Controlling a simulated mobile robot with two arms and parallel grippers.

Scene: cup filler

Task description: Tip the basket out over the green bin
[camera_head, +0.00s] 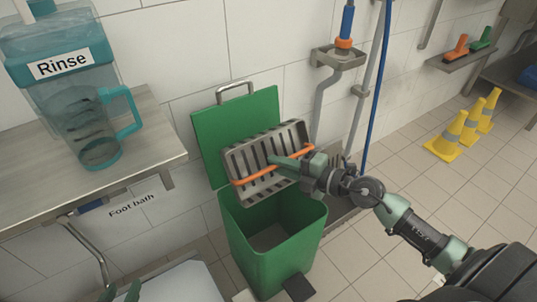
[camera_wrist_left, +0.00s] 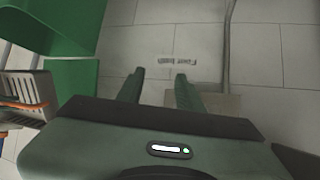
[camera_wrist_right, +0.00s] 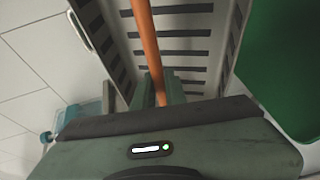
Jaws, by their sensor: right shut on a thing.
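The grey slotted basket (camera_head: 245,158) with an orange handle (camera_head: 245,181) hangs tilted over the back part of the green bin (camera_head: 290,262). The bin's lid (camera_head: 208,135) stands open against the wall. My right gripper (camera_head: 273,161) is shut on the handle, which runs between its fingers in the right wrist view (camera_wrist_right: 155,75). No contents show in the visible part of the basket. My left gripper (camera_head: 121,292) shows only its tips at the lower left of the head view. In the left wrist view its fingers (camera_wrist_left: 160,82) are apart and empty, with the basket (camera_wrist_left: 38,90) to their left.
A metal shelf (camera_head: 155,150) at left holds a Rinse container (camera_head: 60,65) and a clear jug (camera_head: 95,130). A pipe and blue hose (camera_head: 373,90) run down the wall behind the bin. Yellow cones (camera_head: 450,135) stand at right. The floor right of the bin is mostly clear.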

